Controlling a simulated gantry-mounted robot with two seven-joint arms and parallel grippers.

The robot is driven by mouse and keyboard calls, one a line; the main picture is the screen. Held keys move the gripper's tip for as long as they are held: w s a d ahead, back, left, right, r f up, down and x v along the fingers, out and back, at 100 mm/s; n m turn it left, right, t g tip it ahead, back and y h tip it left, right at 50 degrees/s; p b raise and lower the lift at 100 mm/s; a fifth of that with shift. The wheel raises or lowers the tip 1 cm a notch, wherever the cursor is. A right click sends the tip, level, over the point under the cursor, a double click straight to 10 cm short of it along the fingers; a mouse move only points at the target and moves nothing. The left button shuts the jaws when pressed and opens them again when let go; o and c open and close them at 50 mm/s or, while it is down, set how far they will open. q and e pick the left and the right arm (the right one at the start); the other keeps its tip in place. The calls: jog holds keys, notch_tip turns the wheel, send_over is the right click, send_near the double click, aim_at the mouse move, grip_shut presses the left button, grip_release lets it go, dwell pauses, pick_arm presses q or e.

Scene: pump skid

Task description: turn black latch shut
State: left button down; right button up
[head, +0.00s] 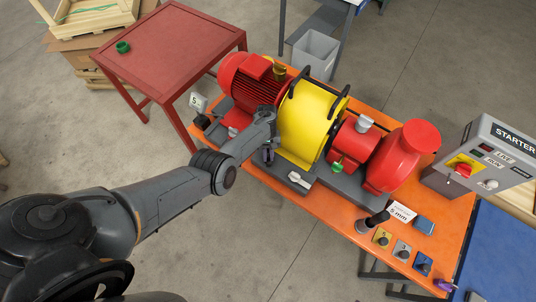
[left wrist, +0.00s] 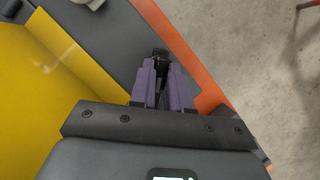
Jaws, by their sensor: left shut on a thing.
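The black latch (left wrist: 160,57) shows between my fingertips in the left wrist view, low beside the yellow guard (head: 305,118). My left gripper (head: 268,156) is shut on it at the front left of the guard in the head view. The purple-grey fingers (left wrist: 162,82) also show in the left wrist view, close on either side of the latch. The gripper hides most of the latch, so I cannot tell its angle. A pale-handled latch (head: 299,180) sits at the guard's front right foot. My right gripper is in neither view.
The red motor (head: 240,80) is left of the guard and the red pump (head: 400,155) right of it. The grey STARTER box (head: 485,155) stands at the right. A red table (head: 170,45) is at the back left. Open floor lies in front.

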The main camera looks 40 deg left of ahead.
pick_arm(q)
jog(key=shift+m, duration=0.3)
jog(key=shift+f, duration=0.1)
jog(key=c, duration=1.1)
grip_release()
jog(key=shift+a, duration=0.1)
jog(key=shift+r, duration=0.2)
jog(key=shift+r, duration=0.2)
jog(key=r+p, duration=0.1)
jog(key=r, duration=0.1)
jog(key=d+r+p, duration=0.1)
jog(key=r, duration=0.1)
jog(key=shift+d+r+p, duration=0.15)
jog(key=shift+p, duration=0.15)
jog(key=shift+w+d+r, duration=0.1)
jog(key=shift+d+r, duration=0.9)
jog(key=shift+d, duration=0.75)
jog(key=shift+s+d+r, duration=0.1)
jog(key=shift+d+r, duration=0.9)
jog(key=shift+d, duration=0.75)
jog(key=shift+w+d+r, duration=0.1)
jog(key=shift+d+r, duration=0.9)
jog(key=shift+d, duration=0.75)
